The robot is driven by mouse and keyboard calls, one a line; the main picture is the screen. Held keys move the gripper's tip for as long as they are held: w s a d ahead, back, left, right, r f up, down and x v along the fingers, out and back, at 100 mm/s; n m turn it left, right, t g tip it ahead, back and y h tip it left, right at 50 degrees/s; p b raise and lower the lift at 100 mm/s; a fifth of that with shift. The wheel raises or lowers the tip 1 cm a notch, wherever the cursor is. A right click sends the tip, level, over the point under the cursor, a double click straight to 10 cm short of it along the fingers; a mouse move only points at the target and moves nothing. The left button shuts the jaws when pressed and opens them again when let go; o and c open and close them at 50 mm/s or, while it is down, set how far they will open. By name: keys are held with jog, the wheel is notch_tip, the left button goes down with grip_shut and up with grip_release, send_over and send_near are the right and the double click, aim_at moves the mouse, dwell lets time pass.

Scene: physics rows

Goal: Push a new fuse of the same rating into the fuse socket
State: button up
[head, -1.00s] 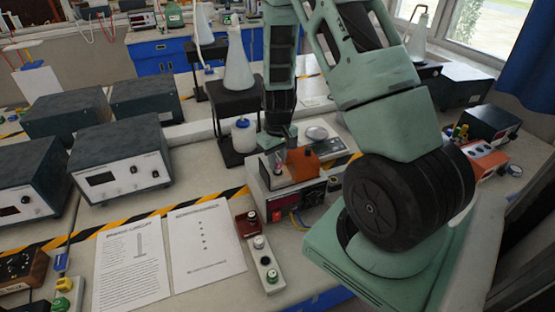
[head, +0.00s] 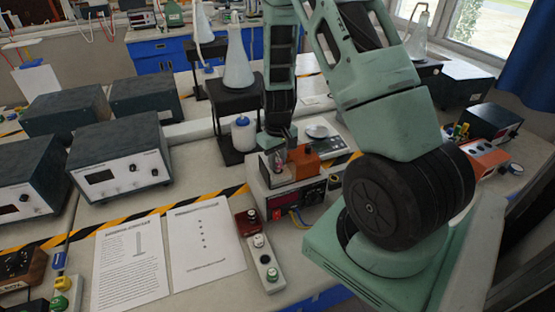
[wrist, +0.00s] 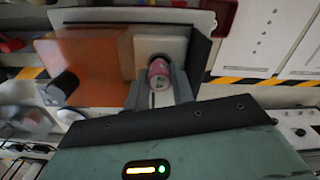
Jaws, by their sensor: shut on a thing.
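My gripper (head: 274,156) points down over the instrument box with a red display (head: 296,199). It is shut on a pink-banded fuse (wrist: 158,70), which also shows small between the fingers in the head view (head: 279,167). In the wrist view the fuse's near end is pale metal, and its far end meets a cream socket block (wrist: 172,47). The fuse lines up with this block, but I cannot tell how deep it sits. An orange cover (wrist: 85,72) stands open beside the socket; it is also in the head view (head: 303,162).
A small rack (head: 264,262) with a white and a green-topped piece stands in front, near a red block (head: 247,222). Two printed sheets (head: 205,245) lie to the left. A black stand with a flask (head: 237,65) is behind. Dark instrument boxes (head: 118,155) fill the left.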

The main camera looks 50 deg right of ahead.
jog(key=shift+f+b, duration=0.45)
jog(key=shift+f, duration=0.2)
jog(key=shift+r, duration=0.1)
jog(key=o, duration=1.1)
jog(key=shift+c, duration=0.2)
jog(key=shift+o, duration=0.4)
jog(key=shift+r, duration=0.1)
jog(key=shift+r+p, duration=0.5)
jog(key=shift+o, duration=1)
jog(key=shift+w+r+p, duration=0.1)
jog(key=shift+r+p, duration=0.3)
jog(key=shift+r, duration=0.05)
jog(key=shift+r+p, duration=1.65)
jog(key=shift+r, duration=0.6)
